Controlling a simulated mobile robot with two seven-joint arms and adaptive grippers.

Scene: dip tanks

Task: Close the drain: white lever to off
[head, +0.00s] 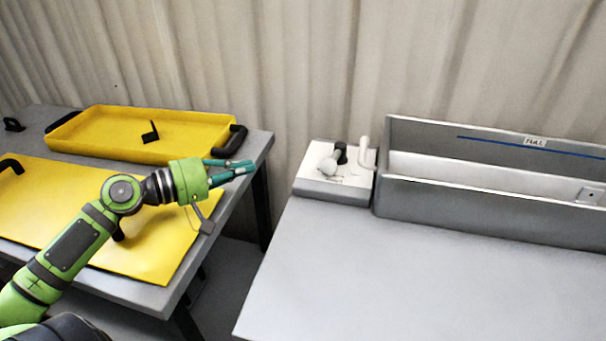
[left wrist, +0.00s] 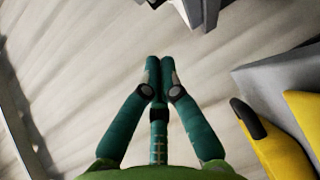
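A white-topped control box (head: 334,187) stands on the right grey table, against the left end of the tank. On it are a pale lever-like handle (head: 328,167), a black-topped part (head: 341,152) and a white curved pipe (head: 364,151) next to the tank. Their markings are too small to read, so I cannot tell the white lever's setting. My left gripper (head: 232,170) is left of the box, in the air by the left table's right edge. In the left wrist view its teal fingers (left wrist: 160,68) are together with nothing between them. My right gripper is not in view.
The grey tank (head: 480,205) has a blue line and a FULL label (head: 535,142); no liquid shows. The left table holds a yellow tray (head: 100,113) with black handles and a yellow lid-like panel (head: 155,250). A gap separates the tables. The right table's front (head: 400,280) is clear.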

